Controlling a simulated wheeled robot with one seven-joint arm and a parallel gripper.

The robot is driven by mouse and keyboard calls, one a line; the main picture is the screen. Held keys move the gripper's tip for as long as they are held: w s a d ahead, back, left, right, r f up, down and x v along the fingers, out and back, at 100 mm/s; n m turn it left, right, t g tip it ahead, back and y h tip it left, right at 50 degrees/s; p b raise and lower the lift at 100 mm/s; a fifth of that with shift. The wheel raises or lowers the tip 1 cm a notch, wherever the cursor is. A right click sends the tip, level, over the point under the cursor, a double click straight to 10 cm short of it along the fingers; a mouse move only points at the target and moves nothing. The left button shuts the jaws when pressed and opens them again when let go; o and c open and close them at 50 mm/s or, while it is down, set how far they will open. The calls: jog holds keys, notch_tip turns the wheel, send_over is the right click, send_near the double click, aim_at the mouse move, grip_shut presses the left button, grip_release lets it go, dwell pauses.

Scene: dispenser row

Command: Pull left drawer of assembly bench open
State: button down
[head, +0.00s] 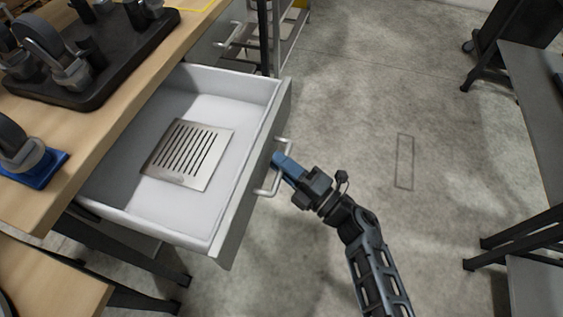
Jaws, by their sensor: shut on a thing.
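The drawer (225,243) of the wooden-topped assembly bench (130,100) stands pulled out over the floor, its white inside showing. A metal plate with slots (188,154) lies flat on the drawer's bottom. The drawer's bar handle (268,189) is on the grey front panel. My gripper (277,160), with blue fingers, is shut on this handle; the fingertips are partly hidden at the bar.
A second drawer handle (231,33) shows on the bench farther back, on a closed drawer. A black tray (98,85) with several parts and a blue holder (38,168) sit on the bench top. Another table (538,100) stands at the right. The floor between is clear.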

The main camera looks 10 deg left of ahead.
jog(key=c, duration=1.1)
grip_release()
jog(key=v, duration=0.7)
jog(key=shift+s+d+f, duration=0.15)
jog(key=shift+s+d, duration=0.05)
jog(key=shift+d, duration=0.1)
jog(key=s+d+r+m+t+h, duration=0.2)
jog(key=s+d+r+m+h, duration=0.3)
jog(key=s+m, duration=0.5)
jog(key=s+d+r+m+t+h, duration=0.2)
jog(key=s+d+r+m+h, duration=0.3)
jog(key=s+d+m+h, duration=0.2)
jog(key=s+d+r+m+t+h, duration=0.1)
jog(key=s+d+r+m+h, duration=0.4)
jog(key=s+d+m, duration=0.5)
jog(key=shift+s+r+m+t+h, duration=0.2)
jog(key=shift+s+m, duration=0.25)
jog(key=shift+s, duration=0.4)
jog(key=shift+s+r+m+t+h, duration=0.15)
jog(key=shift+s+m, duration=0.25)
jog(key=shift+s, duration=0.45)
jog(key=shift+s+r+m+t+h, duration=0.1)
jog(key=shift+s+r+m, duration=0.1)
jog(key=shift+s+m, duration=0.45)
